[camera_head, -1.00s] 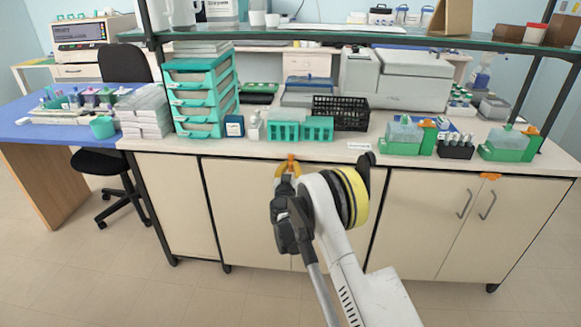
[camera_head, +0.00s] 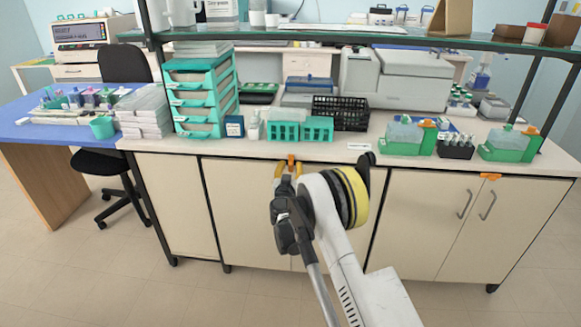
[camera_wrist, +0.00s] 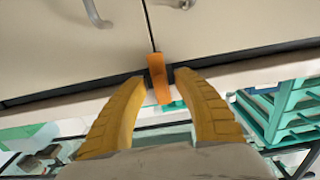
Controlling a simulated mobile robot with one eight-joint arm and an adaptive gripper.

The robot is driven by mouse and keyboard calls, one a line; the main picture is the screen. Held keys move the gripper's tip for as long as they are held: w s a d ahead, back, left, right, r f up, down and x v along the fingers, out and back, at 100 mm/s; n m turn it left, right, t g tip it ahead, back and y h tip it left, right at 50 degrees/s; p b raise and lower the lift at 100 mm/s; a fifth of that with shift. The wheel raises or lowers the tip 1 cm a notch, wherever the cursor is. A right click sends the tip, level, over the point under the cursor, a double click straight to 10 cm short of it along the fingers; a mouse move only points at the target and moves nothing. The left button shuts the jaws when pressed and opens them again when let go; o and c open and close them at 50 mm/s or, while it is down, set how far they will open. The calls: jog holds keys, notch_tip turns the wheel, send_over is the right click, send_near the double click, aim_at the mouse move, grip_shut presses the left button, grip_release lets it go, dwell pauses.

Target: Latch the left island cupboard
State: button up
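The left island cupboard (camera_head: 240,210) is under the bench, mostly behind my arm; its doors look shut. Its orange latch (camera_head: 291,160) sits at the top of the door seam, under the counter edge. In the wrist view the latch (camera_wrist: 158,75) stands upright, in line with the seam, between the cupboard doors (camera_wrist: 75,50). My gripper (camera_head: 288,171) is open in front of the latch. In the wrist view its yellow fingertips (camera_wrist: 160,78) are apart, one on each side of the latch, with visible gaps and nothing gripped.
The right cupboard (camera_head: 415,215) has an orange latch (camera_head: 490,177) lying across its door seam. On the counter (camera_head: 345,155) stand teal racks (camera_head: 300,130), a teal drawer stack (camera_head: 200,95) and a black basket (camera_head: 340,113). The floor before the cupboards is clear.

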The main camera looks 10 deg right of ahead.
jog(key=v, duration=1.2)
jog(key=shift+d+r, duration=0.1)
jog(key=shift+r, duration=0.05)
jog(key=s+d+r+g, duration=0.3)
jog(key=s+d+r, duration=0.1)
jog(key=s+r, duration=0.35)
jog(key=s+d+r+g, duration=0.3)
jog(key=s+d+r, duration=0.25)
jog(key=r, duration=0.35)
jog(key=s+a+f+n+g+y, duration=0.1)
jog(key=s+a+n+g+y, duration=0.1)
jog(key=s, duration=1.3)
jog(key=s+a+n+g+y, duration=0.1)
jog(key=s+a+g+y, duration=0.1)
jog(key=s, duration=1.3)
jog(key=shift+a+f+n+y, duration=0.4)
jog(key=shift+a+y, duration=0.4)
jog(key=shift+a, duration=0.25)
jog(key=shift+s, duration=0.1)
